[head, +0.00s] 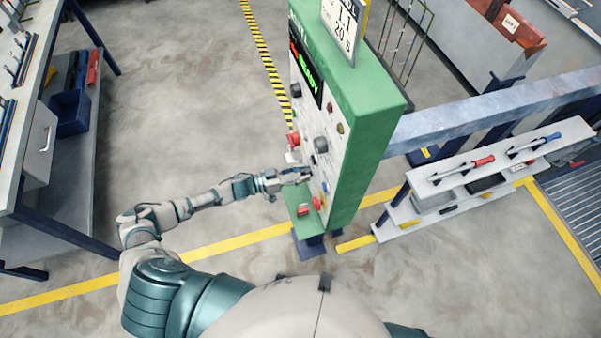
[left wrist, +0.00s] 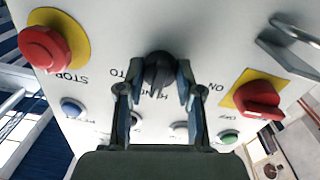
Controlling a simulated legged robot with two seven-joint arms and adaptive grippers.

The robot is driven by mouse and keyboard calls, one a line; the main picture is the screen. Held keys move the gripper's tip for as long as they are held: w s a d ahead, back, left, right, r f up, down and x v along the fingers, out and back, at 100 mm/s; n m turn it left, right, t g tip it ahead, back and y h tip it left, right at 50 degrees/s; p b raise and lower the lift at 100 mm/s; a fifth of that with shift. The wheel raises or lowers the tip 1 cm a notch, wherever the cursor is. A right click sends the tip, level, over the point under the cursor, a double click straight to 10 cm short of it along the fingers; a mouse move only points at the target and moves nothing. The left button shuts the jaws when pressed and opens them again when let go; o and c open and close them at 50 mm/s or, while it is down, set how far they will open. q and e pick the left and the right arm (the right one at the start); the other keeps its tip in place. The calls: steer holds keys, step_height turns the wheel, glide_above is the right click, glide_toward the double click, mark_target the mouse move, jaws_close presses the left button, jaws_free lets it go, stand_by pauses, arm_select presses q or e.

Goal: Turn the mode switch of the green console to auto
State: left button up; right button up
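The green console (head: 375,110) stands upright, its pale control face turned left in the head view. The mode switch (left wrist: 160,72) is a black knob, seen upside down in the left wrist view, with lettering that includes HAND and a partly hidden word ending in TO. My left gripper (head: 303,174) is at the lower part of the panel and hides the switch in the head view. In the left wrist view, the fingers of my left gripper (left wrist: 160,80) stand apart on either side of the knob. Narrow gaps seem to show, and firm contact is not clear. My right gripper is out of view.
A red STOP button (left wrist: 48,48) and a red rotary switch on yellow (left wrist: 258,98) flank the mode switch. A blue button (left wrist: 73,107) and a green button (left wrist: 229,137) are close by. A workbench (head: 35,125) stands left; a tool shelf (head: 500,160) stands right.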

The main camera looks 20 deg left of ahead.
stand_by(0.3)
arm_select(q)
steer(key=m, duration=0.5)
steer(key=shift+w+r+m, duration=0.1)
steer(key=shift+m, duration=0.2)
steer(key=m, duration=0.5)
steer(key=shift+m+y, duration=0.4)
steer(key=o, duration=1.2)
steer(key=shift+c, duration=0.2)
steer(key=v, duration=1.2)
